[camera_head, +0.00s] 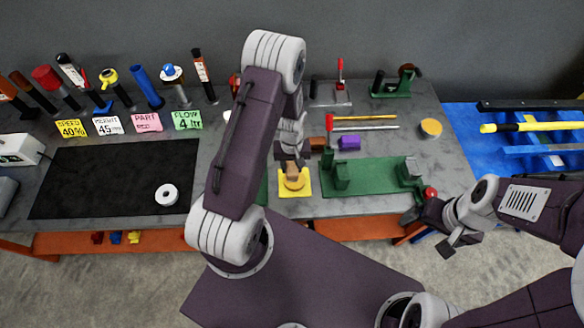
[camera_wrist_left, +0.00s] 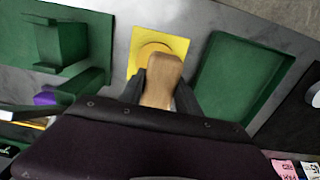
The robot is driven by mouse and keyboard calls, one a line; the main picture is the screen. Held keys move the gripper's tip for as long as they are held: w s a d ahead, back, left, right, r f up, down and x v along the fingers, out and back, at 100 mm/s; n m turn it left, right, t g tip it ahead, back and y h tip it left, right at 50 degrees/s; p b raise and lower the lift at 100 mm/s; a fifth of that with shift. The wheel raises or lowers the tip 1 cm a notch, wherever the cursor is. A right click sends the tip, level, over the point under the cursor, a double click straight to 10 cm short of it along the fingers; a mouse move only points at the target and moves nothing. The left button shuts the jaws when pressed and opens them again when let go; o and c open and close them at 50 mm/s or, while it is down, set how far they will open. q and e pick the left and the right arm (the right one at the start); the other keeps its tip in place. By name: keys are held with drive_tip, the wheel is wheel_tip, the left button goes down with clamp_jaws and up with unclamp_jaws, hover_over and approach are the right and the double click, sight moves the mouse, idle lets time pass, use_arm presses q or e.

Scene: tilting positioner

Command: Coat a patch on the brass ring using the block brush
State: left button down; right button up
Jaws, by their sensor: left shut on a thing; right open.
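My left gripper (camera_head: 292,160) is shut on a tan wooden block (camera_wrist_left: 163,78), which looks like the block brush. Its underside is hidden. The block is over a yellow square plate (camera_head: 303,190) bearing a round yellow raised part (camera_wrist_left: 152,50), perhaps the brass ring; I cannot tell whether they touch. The plate also shows in the left wrist view (camera_wrist_left: 180,42). A green fixture (camera_head: 375,182) with upright blocks is to the right of the plate. My right gripper (camera_head: 455,242) is open and empty in front of the bench's right end.
A round orange-yellow disc (camera_head: 431,127) lies at the back right. A purple block (camera_head: 349,143), a brown block (camera_head: 318,143) and rods lie behind the fixture. A green tray (camera_wrist_left: 235,75) is beside the plate. The black mat (camera_head: 100,180) holds a white roll (camera_head: 167,195).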

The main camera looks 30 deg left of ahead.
sight(293, 165)
use_arm(q)
drive_tip(key=shift+w+d+r+p, duration=0.1)
drive_tip(key=shift+d+r+p, duration=0.15)
drive_tip(key=shift+r+p, duration=0.6)
drive_tip(key=shift+r, duration=0.6)
drive_tip(key=shift+a+r, duration=0.1)
drive_tip(key=shift+r, duration=0.05)
drive_tip(key=shift+a, duration=0.1)
